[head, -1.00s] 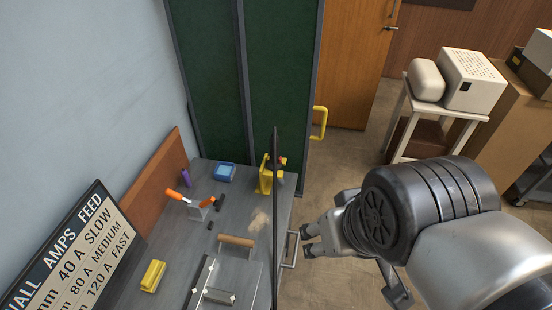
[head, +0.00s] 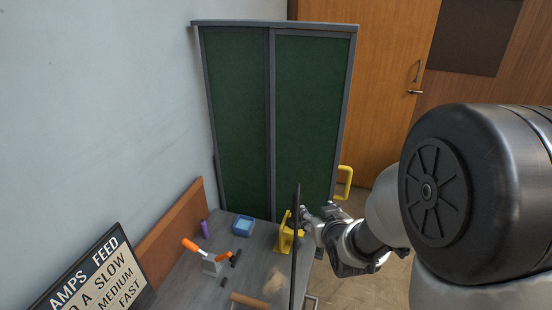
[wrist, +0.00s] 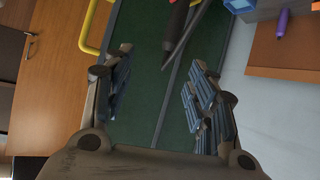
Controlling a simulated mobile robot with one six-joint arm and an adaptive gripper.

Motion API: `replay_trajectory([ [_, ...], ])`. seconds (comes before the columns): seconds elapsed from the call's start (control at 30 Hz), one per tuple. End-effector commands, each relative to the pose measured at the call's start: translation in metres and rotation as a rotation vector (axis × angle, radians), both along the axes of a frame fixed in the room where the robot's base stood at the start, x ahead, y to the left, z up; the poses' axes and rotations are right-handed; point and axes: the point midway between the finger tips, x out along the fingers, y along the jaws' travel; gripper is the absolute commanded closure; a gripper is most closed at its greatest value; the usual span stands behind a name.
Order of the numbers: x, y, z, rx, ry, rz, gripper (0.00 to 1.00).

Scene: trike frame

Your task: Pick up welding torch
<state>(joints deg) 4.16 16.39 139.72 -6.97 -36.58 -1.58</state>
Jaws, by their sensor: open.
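A dark, tapered tool with a reddish part, which looks like the welding torch (wrist: 178,22), shows at the top middle of the wrist view, beyond my fingertips and between them. In the head view a yellow stand (head: 285,237) is at the far right of the bench; the torch there is hidden or too small to make out behind my gripper (head: 308,217). My gripper is beside the top of this stand. In the wrist view my gripper (wrist: 157,85) is open, its two ribbed fingers wide apart, with nothing between them.
A thin dark upright panel (head: 296,260) stands edge-on beside the yellow stand. A blue box (head: 243,225), a purple cylinder (head: 204,228) and an orange-handled tool (head: 191,245) are on the bench (head: 250,268). A green cabinet (head: 235,120) rises behind. A yellow handle (head: 345,181) is at right.

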Motion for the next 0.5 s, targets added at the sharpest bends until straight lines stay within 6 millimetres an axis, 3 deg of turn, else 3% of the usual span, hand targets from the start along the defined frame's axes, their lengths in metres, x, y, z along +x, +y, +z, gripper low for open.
replay_trajectory([
  [0.03, 0.009, 0.000, -0.023, 0.006, -0.030, 0.009, 0.48],
  [0.23, 0.028, 0.004, -0.077, 0.042, -0.226, 0.039, 0.48],
  [0.4, 0.018, 0.006, -0.112, 0.083, -0.378, 0.047, 0.48],
  [0.5, 0.009, 0.006, -0.124, 0.102, -0.445, 0.045, 0.48],
])
